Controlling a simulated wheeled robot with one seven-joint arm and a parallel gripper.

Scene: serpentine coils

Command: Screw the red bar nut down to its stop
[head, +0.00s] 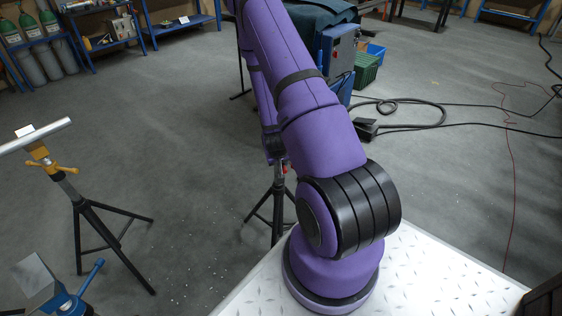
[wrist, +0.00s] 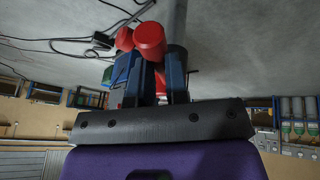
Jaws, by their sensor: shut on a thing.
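In the wrist view the red bar nut (wrist: 149,42) shows as thick rounded red ends near the fingertips, with more red down between the fingers. My gripper (wrist: 150,72) is shut on it, one dark blue finger on each side. A grey rod or post (wrist: 174,18) runs upward behind the right finger. The nut's threads and its stop are hidden. In the head view my purple arm covers my gripper and most of the work. A small red spot (head: 284,169) shows beside the arm above a black tripod stand (head: 277,200); I cannot tell what it is.
A tripod stand with a pipe (head: 35,136) stands at the left, and a blue vise-like tool (head: 65,300) is at lower left. A blue machine (head: 338,55), a green crate (head: 366,70) and black cables (head: 430,125) lie beyond the arm. The floor between is mostly clear.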

